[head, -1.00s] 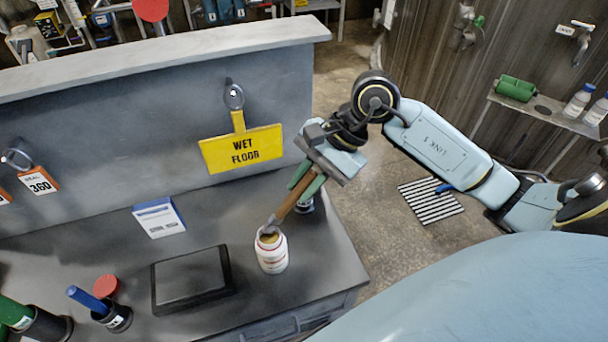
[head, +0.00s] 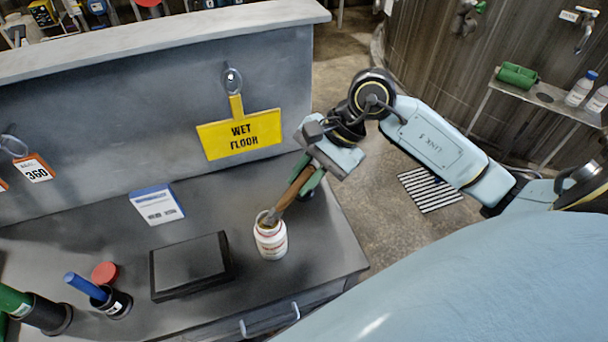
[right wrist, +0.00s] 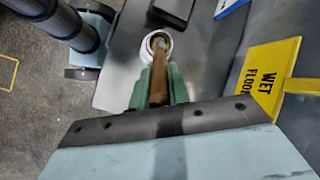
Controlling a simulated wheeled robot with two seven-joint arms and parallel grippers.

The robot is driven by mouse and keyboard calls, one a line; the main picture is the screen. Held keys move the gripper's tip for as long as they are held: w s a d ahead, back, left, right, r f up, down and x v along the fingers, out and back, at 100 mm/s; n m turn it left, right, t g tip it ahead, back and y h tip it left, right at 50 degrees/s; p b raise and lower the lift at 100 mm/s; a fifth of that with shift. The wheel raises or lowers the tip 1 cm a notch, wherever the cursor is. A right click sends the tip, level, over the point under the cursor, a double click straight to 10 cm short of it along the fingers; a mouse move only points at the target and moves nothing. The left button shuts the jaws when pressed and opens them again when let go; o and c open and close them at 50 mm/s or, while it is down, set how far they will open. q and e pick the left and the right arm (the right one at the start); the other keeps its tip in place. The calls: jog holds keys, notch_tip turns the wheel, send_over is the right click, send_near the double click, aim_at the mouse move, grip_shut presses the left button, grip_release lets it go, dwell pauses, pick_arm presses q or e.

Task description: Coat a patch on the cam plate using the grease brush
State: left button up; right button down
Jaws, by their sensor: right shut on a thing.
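The grease brush (head: 287,198) has a brown wooden handle. My right gripper (head: 303,184), with green fingers, is shut on the handle and holds it tilted. The brush's lower end is inside the mouth of a white jar (head: 271,244), so its bristles are hidden. In the right wrist view the brush (right wrist: 158,75) also runs between the green fingers into the jar (right wrist: 146,46). A flat black block (head: 188,263), which seems to be the cam plate, lies on the bench left of the jar. My left gripper is not in view.
A yellow wet floor sign (head: 240,136) hangs on the bench's back wall. A blue and white box (head: 157,206) stands behind the black block. A black cup with a blue-handled tool (head: 88,288) and a red disc (head: 105,272) are at left. The bench (head: 325,250) is bare right of the jar.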

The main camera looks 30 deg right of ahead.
jog(key=shift+f+b, duration=0.35)
jog(key=shift+b, duration=0.05)
dwell(0.4)
jog(key=shift+s+f+b, duration=0.1)
jog(key=shift+f+b, duration=0.05)
jog(key=shift+b, duration=0.35)
dwell(1.9)
jog(key=shift+r+p, duration=1.55)
jog(key=shift+r, duration=2.1)
